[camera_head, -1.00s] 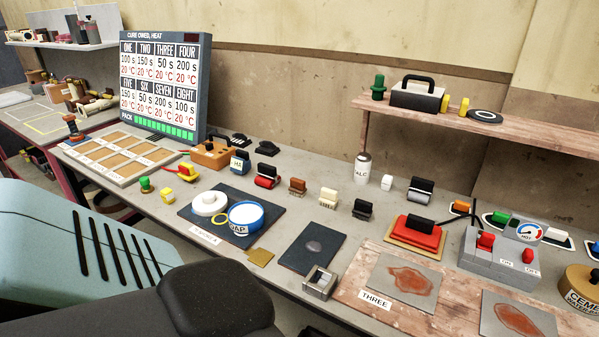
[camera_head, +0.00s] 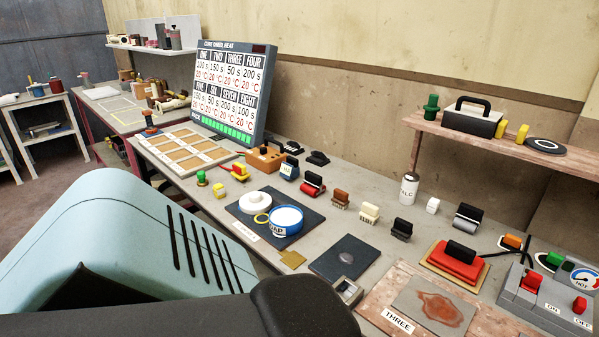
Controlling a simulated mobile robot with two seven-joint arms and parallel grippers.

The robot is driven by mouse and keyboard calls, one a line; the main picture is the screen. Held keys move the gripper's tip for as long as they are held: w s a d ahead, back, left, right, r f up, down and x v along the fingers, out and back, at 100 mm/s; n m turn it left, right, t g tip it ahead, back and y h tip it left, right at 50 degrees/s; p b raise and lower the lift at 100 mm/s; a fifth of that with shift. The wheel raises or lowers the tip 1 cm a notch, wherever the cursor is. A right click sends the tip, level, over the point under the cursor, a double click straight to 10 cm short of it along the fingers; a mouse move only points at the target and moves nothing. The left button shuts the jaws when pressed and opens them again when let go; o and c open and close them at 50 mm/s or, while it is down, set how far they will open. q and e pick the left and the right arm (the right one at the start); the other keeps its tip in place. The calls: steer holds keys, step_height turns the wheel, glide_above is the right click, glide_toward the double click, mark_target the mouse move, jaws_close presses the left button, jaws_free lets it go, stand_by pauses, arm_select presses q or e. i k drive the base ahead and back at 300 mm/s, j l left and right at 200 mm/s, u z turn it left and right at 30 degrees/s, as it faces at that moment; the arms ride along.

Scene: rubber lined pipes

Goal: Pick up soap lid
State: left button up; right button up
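The soap lid appears to be the white round disc with a raised knob (camera_head: 255,202). It lies flat on a dark mat (camera_head: 240,213) on the bench. To its right stands a blue round tin (camera_head: 285,221) with a white top and a partly readable label ending in "AP". Neither gripper shows in the view. Large teal and black parts of my own body fill the lower left and hide the near edge of the bench there.
A dark plate (camera_head: 345,258), a small grey metal box (camera_head: 345,291) and a red block on a wooden base (camera_head: 456,261) stand to the right. Small yellow and green pieces (camera_head: 201,178) and a sectioned tray (camera_head: 187,150) lie to the left. A shelf (camera_head: 490,138) overhangs the back right.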

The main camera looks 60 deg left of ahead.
mark_target(253, 203)
steer(key=i+l, duration=0.1)
steer(key=l, duration=0.3)
steer(key=i+u, duration=0.1)
steer(key=u, duration=2.15)
